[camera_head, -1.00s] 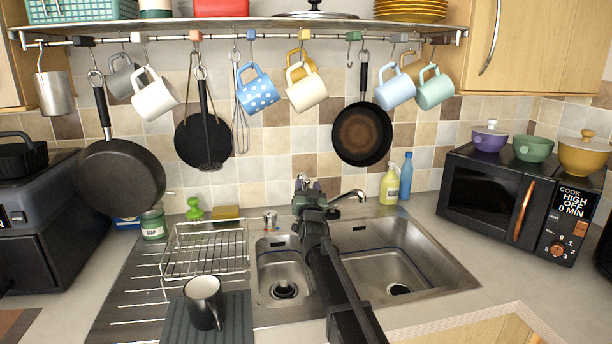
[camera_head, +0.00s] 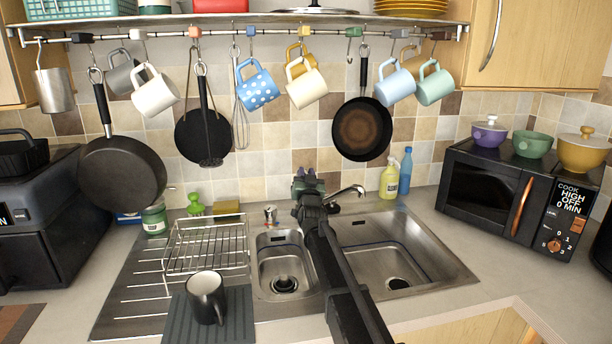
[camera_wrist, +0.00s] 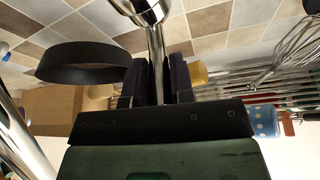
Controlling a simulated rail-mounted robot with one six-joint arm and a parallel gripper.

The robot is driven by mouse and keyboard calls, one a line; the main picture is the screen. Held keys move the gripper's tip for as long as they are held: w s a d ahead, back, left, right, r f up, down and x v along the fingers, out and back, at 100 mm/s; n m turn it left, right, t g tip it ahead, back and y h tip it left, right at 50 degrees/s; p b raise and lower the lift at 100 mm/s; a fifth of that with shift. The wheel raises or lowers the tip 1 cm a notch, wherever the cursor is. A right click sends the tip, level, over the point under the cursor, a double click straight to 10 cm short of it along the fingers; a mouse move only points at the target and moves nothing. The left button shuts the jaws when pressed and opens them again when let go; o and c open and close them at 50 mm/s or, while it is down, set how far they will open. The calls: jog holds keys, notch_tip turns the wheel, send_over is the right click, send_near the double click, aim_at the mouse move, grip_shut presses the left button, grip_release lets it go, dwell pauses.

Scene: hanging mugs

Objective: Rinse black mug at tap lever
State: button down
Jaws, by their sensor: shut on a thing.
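The black mug (camera_head: 206,298), with a pale inside, stands upright on a dark ribbed mat (camera_head: 240,318) left of the sink's front. My gripper (camera_head: 308,182) is at the back of the sink, far from the mug. In the wrist view its two dark fingers (camera_wrist: 160,80) are shut on the chrome tap lever (camera_wrist: 156,60), which runs up to a rounded chrome body. The tap spout (camera_head: 348,191) shows just right of my gripper in the head view. My arm hides most of the tap base. No water is clearly visible.
The small basin (camera_head: 282,262) and large basin (camera_head: 395,250) look empty. A wire rack (camera_head: 205,245) stands left of them. Mugs, pans and a whisk (camera_head: 240,115) hang above, behind my gripper.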

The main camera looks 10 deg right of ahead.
jog(key=shift+r+p, duration=0.6)
jog(key=shift+p, duration=0.05)
jog(key=shift+g+p, duration=0.35)
jog(key=shift+g, duration=0.05)
jog(key=shift+w+f, duration=0.1)
jog(key=shift+f, duration=0.15)
jog(key=c, duration=1)
grip_release()
jog(key=b+v, duration=0.3)
jog(key=v, duration=0.7)
jog(key=shift+s, duration=0.45)
